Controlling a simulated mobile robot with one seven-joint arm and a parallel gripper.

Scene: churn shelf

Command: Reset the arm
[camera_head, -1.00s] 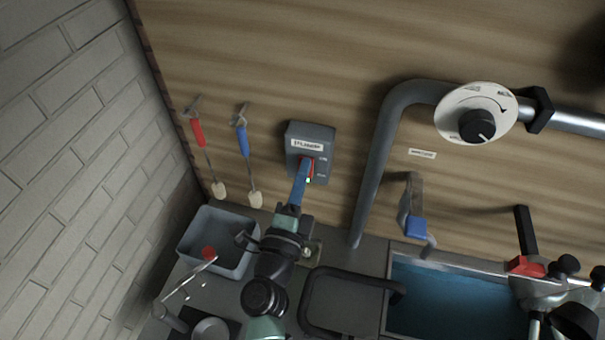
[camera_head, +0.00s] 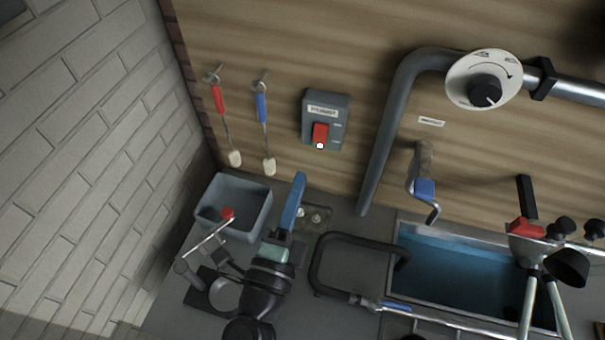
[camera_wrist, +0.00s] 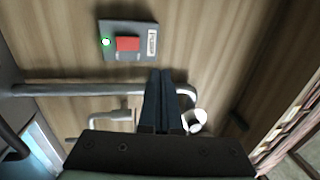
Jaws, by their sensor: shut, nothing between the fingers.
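My gripper (camera_head: 298,178) has blue fingers and is shut with nothing in it. In the head view it is over the counter, below the wall switch box and apart from it. The grey switch box (camera_head: 336,108) has a red switch (camera_head: 320,133) with a small white light at its lower edge. In the wrist view the fingers (camera_wrist: 162,75) are together, just below the switch box (camera_wrist: 113,54) in the picture. There its red switch (camera_wrist: 128,44) shows beside a small green-ringed light.
A grey bin (camera_head: 262,200) stands at left below two hanging spatulas (camera_head: 228,125) (camera_head: 264,125). A pipe (camera_head: 385,135) runs up the wall to a dial (camera_head: 485,85). A blue-handled lever (camera_head: 424,189) and a blue basin (camera_head: 465,270) are at right. A black handle frame (camera_head: 330,240) is right of my arm.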

